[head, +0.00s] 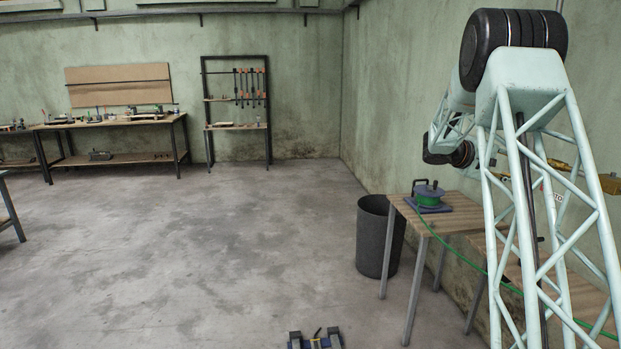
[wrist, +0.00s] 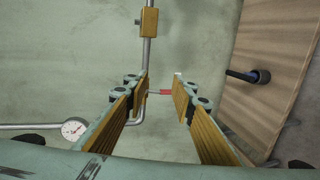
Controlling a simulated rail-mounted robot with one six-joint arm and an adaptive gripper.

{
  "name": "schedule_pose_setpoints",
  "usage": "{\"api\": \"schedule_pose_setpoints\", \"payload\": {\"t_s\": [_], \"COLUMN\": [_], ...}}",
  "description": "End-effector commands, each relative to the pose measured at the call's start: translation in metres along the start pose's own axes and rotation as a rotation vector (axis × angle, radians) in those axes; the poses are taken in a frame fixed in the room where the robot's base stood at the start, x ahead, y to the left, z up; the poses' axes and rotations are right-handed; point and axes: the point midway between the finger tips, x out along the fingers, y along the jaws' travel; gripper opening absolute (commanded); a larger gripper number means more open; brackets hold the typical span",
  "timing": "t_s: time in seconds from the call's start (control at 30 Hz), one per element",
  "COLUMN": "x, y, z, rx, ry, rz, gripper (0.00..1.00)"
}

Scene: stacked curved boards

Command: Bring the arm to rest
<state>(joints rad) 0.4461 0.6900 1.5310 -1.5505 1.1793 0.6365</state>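My gripper (wrist: 160,93) shows in the wrist view with its two ridged, yellow-padded fingers apart and nothing between them. Behind the gap I see a green wall with a grey pipe, and a small red piece on a thin rod. In the head view my arm rises at the right and bends over at the top. The end of the arm is near the right wall, above the small wooden table (head: 441,213).
In the wrist view a pressure gauge (wrist: 73,128) is at lower left and a wooden board (wrist: 268,75) at right. The middle floor is clear.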

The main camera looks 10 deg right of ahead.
Motion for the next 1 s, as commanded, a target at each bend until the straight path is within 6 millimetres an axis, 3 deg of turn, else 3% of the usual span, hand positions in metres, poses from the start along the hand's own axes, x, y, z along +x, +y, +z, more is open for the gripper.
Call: {"api": "schedule_pose_setpoints", "payload": {"t_s": [0.43,1.0], "x": [-0.082,-0.183], "y": [0.015,0.016], "z": [0.052,0.129], "rx": [0.017,0.033], "ry": [-0.003,0.011], "rz": [-0.145,-0.34], "gripper": [0.24,0.24]}}
